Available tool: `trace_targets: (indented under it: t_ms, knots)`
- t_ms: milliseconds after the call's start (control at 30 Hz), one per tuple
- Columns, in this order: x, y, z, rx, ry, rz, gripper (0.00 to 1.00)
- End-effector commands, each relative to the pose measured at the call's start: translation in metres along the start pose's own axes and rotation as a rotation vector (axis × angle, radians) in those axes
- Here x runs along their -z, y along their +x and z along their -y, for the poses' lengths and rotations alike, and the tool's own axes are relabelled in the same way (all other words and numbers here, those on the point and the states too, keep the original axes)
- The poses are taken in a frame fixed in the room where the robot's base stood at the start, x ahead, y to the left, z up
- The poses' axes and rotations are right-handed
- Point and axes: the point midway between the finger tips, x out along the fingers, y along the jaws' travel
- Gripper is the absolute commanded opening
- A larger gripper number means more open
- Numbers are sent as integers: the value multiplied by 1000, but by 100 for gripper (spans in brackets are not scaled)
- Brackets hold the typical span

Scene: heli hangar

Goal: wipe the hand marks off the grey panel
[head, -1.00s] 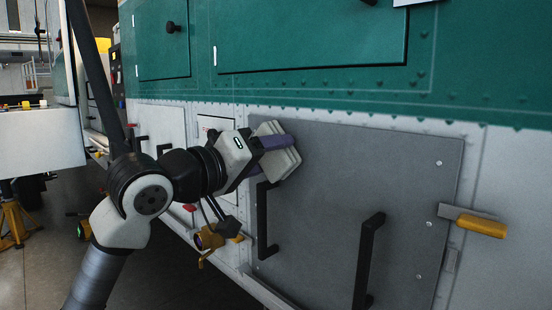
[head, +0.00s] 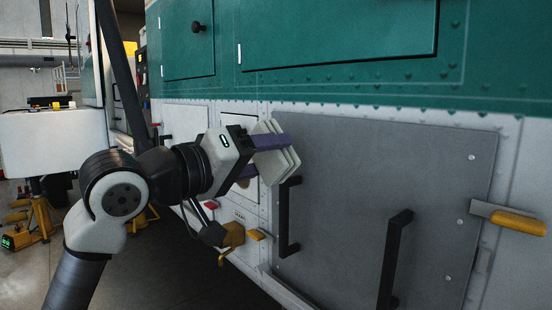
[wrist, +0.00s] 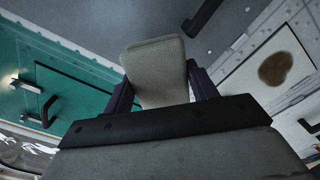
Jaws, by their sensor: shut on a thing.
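The grey panel (head: 345,190) is set in the white lower side of a green and white craft. It has two black upright handles. I make out no clear hand mark on its visible face. My gripper (head: 262,158) is shut on a pale layered cloth pad (head: 285,158) at the panel's upper left edge. The pad (wrist: 157,75) also shows between the purple fingers in the wrist view, with part of the grey panel (wrist: 240,15) beyond it. I cannot tell if the pad touches the panel. A brown smudge (wrist: 275,68) lies on a white plate beside the panel.
The black handles (head: 285,215) and (head: 393,255) stick out from the panel. A yellow-handled tool (head: 518,222) juts out at its right edge. Yellow fittings (head: 233,235) are below my gripper. A white unit on yellow stands (head: 42,220) is at far left.

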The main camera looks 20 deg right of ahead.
Motion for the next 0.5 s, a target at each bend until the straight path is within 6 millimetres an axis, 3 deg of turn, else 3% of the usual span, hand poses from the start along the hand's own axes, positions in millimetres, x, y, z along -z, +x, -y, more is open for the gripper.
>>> trace_targets:
  t_ms: [500]
  knots:
    - [0,-10,0,1,2,-2,39]
